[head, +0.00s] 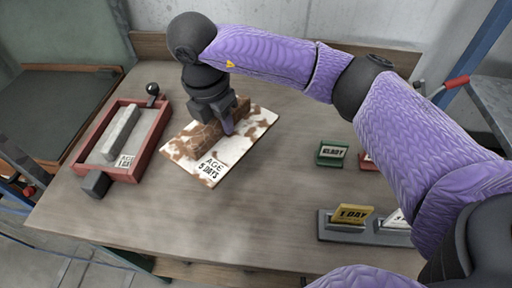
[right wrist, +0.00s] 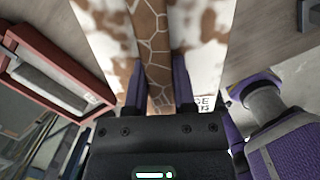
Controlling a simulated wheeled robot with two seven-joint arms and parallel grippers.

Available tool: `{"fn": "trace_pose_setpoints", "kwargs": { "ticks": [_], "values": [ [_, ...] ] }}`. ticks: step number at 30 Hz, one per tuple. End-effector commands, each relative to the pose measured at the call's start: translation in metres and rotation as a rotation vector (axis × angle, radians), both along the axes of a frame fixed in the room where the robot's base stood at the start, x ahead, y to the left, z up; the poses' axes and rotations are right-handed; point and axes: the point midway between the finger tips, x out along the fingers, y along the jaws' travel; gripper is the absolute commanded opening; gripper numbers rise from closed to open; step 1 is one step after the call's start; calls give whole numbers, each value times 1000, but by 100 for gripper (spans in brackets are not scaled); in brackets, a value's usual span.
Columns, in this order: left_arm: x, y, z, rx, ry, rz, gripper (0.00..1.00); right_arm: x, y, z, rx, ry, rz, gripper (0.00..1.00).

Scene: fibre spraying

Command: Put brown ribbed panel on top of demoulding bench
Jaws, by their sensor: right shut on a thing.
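The brown ribbed panel (head: 240,158) is a flat plate with brown and white patches, a raised brown rib along it and a label reading "AGE 5 DAYS". It is over the middle of the wooden table; I cannot tell whether it touches it. My right gripper (head: 228,125) is shut on the rib from above. In the right wrist view the gripper's purple fingers (right wrist: 160,88) stand either side of the rib, and the panel (right wrist: 205,60) spreads beyond. My left gripper is not in view. A bench with a dark top (head: 60,105) stands at the far left; no label shows whether it is the demoulding bench.
A red-framed mould (head: 158,140) with a grey bar and an age label lies left of the panel, also in the right wrist view (right wrist: 55,60). A green card holder (head: 331,155) and a grey stand (head: 335,228) with a yellow "1 DAY" card are right. The table's front middle is clear.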

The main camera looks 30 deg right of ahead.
Motion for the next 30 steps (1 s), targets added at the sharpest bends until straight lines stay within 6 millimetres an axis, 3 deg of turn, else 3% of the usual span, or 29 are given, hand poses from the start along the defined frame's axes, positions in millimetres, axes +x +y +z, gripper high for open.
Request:
{"fn": "trace_pose_setpoints", "kwargs": {
  "ticks": [3,8,22,30],
  "values": [
    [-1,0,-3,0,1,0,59,2,1,-2,2,0,-189,0],
    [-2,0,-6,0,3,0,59,2,2,-13,1,1,-286,0],
    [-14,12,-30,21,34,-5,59,2,2,-103,2,1,-284,0],
    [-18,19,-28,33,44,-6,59,2,2,-103,2,-2,-284,0]
  ]
}}
